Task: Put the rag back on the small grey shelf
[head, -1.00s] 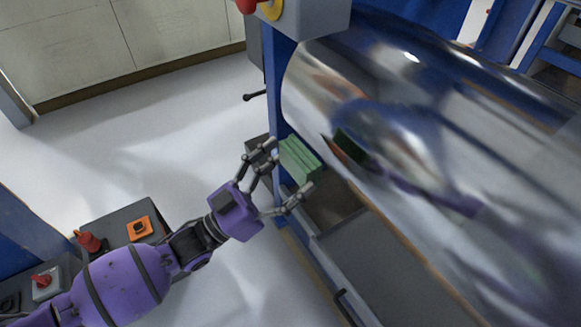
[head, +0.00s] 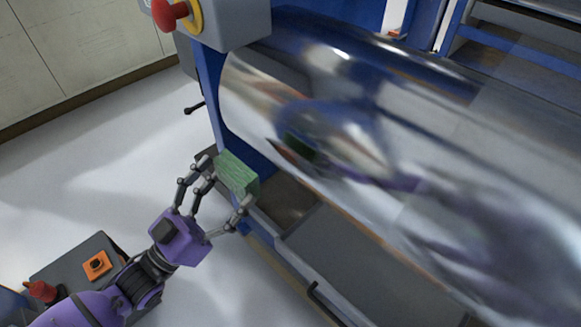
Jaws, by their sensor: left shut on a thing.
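The rag (head: 238,173) is a green folded block, held in front of the lower left end of the shiny roller. My left gripper (head: 228,183) is shut on it, with fingers on both sides of it. A small dark grey ledge (head: 205,155) shows in part behind the fingers, against the blue frame; it may be the small grey shelf, but the fingers and rag hide most of it. The rag appears close to this ledge; I cannot tell whether they touch. My right gripper is not in view.
The big mirror-like roller (head: 400,130) fills the right side, just beside the rag. A blue machine frame (head: 212,95) with a red button (head: 170,14) stands at its left end. A grey panel (head: 340,255) lies below the roller. Pale floor (head: 90,165) is free at left.

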